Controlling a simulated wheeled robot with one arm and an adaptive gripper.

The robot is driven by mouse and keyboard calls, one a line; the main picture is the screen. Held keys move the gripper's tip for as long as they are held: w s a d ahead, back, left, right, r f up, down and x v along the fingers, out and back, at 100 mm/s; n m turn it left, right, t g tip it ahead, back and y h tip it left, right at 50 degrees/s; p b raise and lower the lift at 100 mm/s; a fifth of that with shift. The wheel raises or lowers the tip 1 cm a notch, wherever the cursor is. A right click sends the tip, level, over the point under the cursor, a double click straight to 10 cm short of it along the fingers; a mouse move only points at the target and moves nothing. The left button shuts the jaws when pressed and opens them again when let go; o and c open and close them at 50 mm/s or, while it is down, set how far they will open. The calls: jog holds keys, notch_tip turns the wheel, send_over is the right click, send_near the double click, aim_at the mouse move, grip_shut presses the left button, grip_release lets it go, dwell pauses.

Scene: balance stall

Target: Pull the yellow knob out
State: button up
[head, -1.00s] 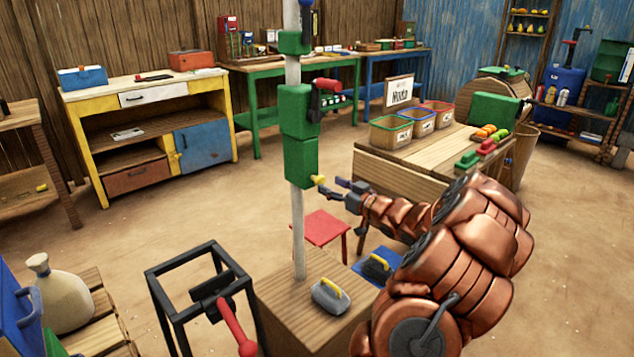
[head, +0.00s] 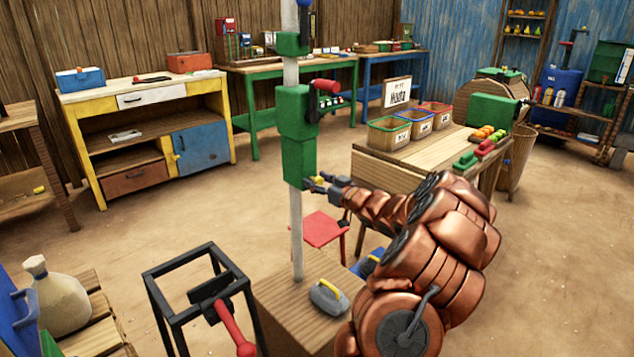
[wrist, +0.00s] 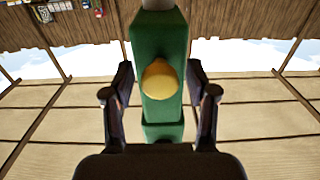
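The yellow knob (wrist: 159,80) sticks out from the green block (wrist: 160,117) on the post in the wrist view. In the head view the knob (head: 318,180) is partly hidden by my gripper, at the lower right of the green block (head: 297,150). My gripper (wrist: 160,92) is open, with one finger on each side of the knob and a visible gap to it on both sides. In the head view my gripper (head: 320,183) is up against the side of the block at the knob's height.
The grey post (head: 296,235) stands on a wooden box (head: 275,300) with a grey weight (head: 329,297) with a yellow handle beside it. A black frame (head: 190,262) with a red lever stands at the left. A red stool (head: 322,229) is behind my gripper.

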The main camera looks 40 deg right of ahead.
grip_shut()
